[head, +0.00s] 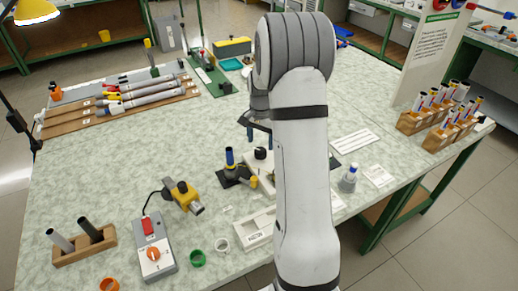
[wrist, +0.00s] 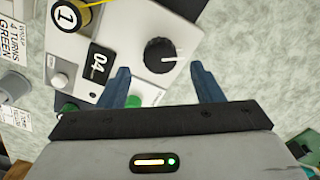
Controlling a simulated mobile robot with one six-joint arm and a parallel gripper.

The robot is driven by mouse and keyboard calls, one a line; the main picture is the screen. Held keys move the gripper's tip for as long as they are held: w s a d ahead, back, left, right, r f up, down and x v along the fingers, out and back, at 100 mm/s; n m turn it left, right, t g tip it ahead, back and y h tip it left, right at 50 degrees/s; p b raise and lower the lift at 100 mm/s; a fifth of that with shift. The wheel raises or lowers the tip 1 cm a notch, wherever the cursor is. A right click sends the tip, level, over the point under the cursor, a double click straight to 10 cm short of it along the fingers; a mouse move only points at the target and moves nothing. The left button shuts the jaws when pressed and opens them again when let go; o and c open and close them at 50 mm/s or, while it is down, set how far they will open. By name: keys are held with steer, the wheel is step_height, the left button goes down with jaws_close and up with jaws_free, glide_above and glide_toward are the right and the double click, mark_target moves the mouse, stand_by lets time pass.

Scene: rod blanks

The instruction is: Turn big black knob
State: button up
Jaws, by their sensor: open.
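The big black knob (wrist: 160,55) with a white pointer line sits on a light grey device panel (wrist: 128,50) in the wrist view. In the head view the knob (head: 260,153) shows on the machine left of my arm. My gripper (wrist: 163,75) is open and empty. Its two blue fingers show below the knob in the wrist picture, one towards each side, apart from it. In the head view my gripper (head: 259,133) hangs just above the knob, partly hidden by my arm. My arm hides much of the machine in the head view.
Beside the knob are a display reading 04 (wrist: 98,64), a grey button (wrist: 60,81), and a yellow spool part marked 1 (wrist: 68,15). A blue-and-black tool on a dark base (head: 232,170) stands left of the machine. The bench's left middle is clear.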

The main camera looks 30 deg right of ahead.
mark_target(261, 151)
steer(key=shift+f, duration=2.2)
steer(key=shift+c, duration=0.3)
